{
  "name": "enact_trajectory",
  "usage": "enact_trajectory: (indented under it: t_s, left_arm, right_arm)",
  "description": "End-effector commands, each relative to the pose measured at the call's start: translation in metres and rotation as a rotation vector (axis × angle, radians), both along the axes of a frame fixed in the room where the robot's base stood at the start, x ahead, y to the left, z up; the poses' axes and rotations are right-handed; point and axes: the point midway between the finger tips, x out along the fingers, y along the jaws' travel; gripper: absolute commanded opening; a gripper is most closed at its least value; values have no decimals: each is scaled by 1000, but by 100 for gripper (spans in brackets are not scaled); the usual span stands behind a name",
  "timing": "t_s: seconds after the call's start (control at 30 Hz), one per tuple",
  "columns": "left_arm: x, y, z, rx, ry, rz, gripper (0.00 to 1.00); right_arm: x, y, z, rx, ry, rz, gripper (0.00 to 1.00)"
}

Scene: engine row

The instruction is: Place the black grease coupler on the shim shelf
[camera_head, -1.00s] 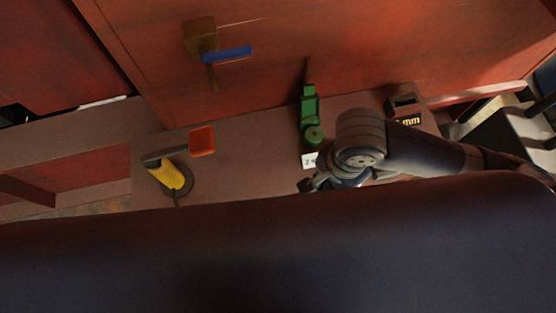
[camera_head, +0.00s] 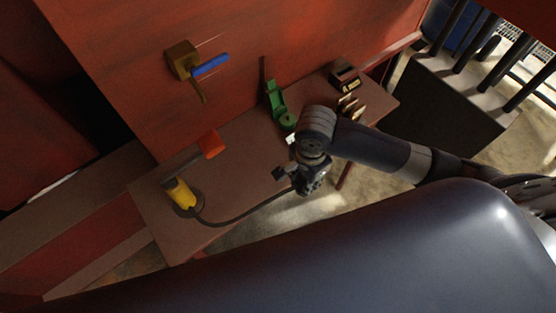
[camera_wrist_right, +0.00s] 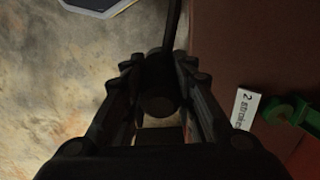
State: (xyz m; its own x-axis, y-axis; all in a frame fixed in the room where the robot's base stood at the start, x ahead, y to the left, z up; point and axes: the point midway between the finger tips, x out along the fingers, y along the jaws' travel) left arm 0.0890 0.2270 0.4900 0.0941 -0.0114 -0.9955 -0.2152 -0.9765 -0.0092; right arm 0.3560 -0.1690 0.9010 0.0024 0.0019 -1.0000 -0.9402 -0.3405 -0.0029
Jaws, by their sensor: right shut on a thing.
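My right gripper (camera_head: 305,188) is shut on the black grease coupler (camera_wrist_right: 160,98), a dark round piece between the fingers in the right wrist view. A dark hose (camera_head: 245,215) runs from the gripper to a yellow cylinder (camera_head: 180,193) at the left end of the brown shelf (camera_head: 232,172); the hose also shows in the right wrist view (camera_wrist_right: 173,28). I take this brown ledge along the red wall as the shim shelf. The gripper is just off its front edge, with floor below. In the head view the coupler is mostly hidden by the gripper. My left gripper is not in view.
On the shelf are an orange-red piece (camera_head: 211,144), a green tool (camera_head: 277,102), a white label reading "2 strokes" (camera_wrist_right: 243,108) and a dark box (camera_head: 345,79) with several small pieces nearby. A blue-handled valve (camera_head: 210,67) juts from the wall. The shelf's middle is bare.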

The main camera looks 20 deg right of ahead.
Motion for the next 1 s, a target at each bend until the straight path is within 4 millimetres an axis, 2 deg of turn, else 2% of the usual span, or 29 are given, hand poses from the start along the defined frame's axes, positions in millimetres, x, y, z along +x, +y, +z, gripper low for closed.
enact_trajectory:
  t_s: [0.03,0.2,0.43,0.77,0.9,1.0]
  left_arm:
    - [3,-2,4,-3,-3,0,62]
    - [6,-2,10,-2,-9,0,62]
    - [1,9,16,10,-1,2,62]
    - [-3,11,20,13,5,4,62]
    - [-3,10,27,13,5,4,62]
    - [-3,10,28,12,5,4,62]
  right_arm:
    - [13,5,2,1,-3,-1,0]
    - [48,16,-1,1,-2,0,0]
    - [86,29,-6,0,-1,1,0]
    - [108,35,-10,-1,1,1,0]
    - [106,34,-34,-2,3,1,0]
    - [106,35,-42,-1,0,2,0]
